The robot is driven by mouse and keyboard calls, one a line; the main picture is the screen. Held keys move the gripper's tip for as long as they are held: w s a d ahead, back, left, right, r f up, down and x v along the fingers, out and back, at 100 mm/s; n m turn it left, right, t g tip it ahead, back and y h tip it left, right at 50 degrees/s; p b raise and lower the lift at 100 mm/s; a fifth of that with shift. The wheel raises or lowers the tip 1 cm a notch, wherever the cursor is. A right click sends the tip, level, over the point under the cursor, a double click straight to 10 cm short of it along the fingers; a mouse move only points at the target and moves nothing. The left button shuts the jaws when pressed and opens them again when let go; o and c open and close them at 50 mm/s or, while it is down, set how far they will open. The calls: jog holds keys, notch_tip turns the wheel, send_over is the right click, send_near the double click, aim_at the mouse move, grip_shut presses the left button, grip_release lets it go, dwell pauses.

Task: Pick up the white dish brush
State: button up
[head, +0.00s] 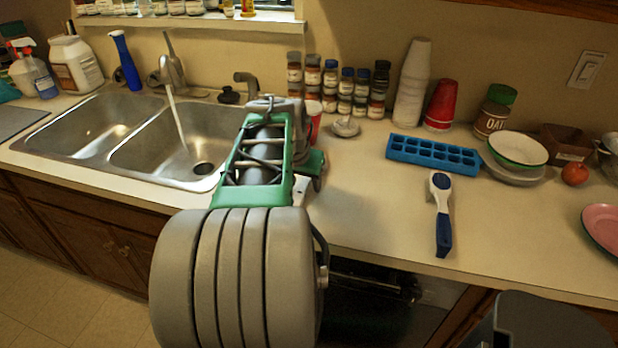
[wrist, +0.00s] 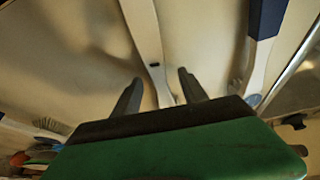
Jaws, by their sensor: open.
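A long white handle (wrist: 148,40), which looks like the white dish brush, lies on the counter in the wrist view. It has a small dark mark and runs down between my fingers. My gripper (wrist: 158,77) is open, with one finger on each side of the handle. I cannot tell how far above it the fingers are. Its lower end is hidden behind the gripper body. In the head view my arm covers this spot, and I cannot make out the handle there.
A blue-and-white brush (head: 441,212) lies right of my arm. A blue ice tray (head: 432,155), stacked white cups (head: 411,85) and spice jars (head: 360,93) stand farther back. The double sink (head: 150,138) is to the left, its tap running. The front counter right of my arm is mostly clear.

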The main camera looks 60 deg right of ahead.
jog(key=shift+c, duration=0.4)
grip_shut()
